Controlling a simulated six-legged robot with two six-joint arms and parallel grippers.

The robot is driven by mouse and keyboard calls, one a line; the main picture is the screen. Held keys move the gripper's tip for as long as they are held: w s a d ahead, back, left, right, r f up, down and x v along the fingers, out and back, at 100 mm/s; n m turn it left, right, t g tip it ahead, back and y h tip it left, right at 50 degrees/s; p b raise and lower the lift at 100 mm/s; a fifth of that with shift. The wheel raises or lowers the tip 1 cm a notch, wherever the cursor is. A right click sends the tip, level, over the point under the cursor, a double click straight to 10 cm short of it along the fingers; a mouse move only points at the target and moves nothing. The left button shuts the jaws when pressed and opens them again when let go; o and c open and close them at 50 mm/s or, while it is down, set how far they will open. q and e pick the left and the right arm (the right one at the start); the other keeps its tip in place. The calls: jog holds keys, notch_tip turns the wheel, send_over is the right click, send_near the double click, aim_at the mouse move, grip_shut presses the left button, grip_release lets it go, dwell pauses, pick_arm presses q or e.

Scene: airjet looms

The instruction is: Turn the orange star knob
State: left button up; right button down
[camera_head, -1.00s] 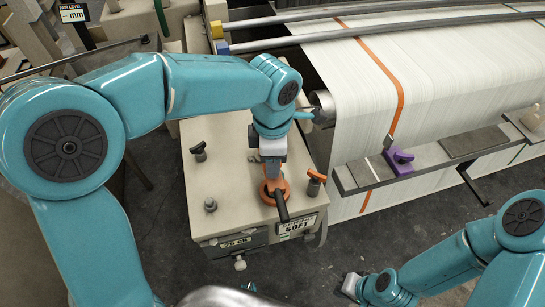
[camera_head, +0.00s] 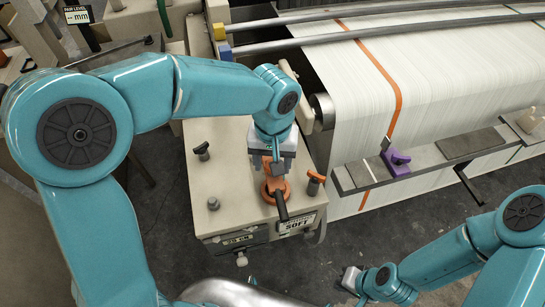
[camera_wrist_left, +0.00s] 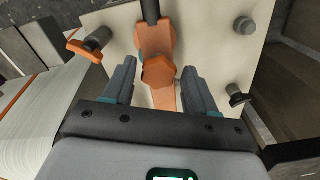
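The orange knob (camera_wrist_left: 158,71) has a faceted top in the left wrist view. It stands on the beige machine panel (camera_head: 228,190). In the left wrist view the fingers (camera_wrist_left: 158,66) are on either side of the knob, with gaps showing. In the head view the fingers and wrist hide most of the knob. My right gripper (camera_head: 350,279) is low at the bottom, away from the panel; its fingers are unclear.
A smaller orange-topped handle (camera_head: 315,182) stands right of the lever. A dark-topped knob (camera_head: 202,151) and a grey peg (camera_head: 213,203) are at the panel's left. White fabric (camera_head: 360,110) and a purple clamp (camera_head: 396,160) lie to the right.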

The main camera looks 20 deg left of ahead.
pick_arm(q)
jog(key=shift+s, duration=0.1)
jog(key=shift+r+p, duration=0.3)
jog(key=shift+r, duration=0.05)
notch_tip(320, 180, up, 6)
jog(key=p, duration=0.4)
jog(key=shift+f, duration=0.25)
jog(key=shift+f, duration=0.1)
jog(key=shift+w+r, duration=0.2)
jog(key=shift+r, duration=0.05)
notch_tip(320, 180, up, 16)
jog(key=shift+s, duration=0.15)
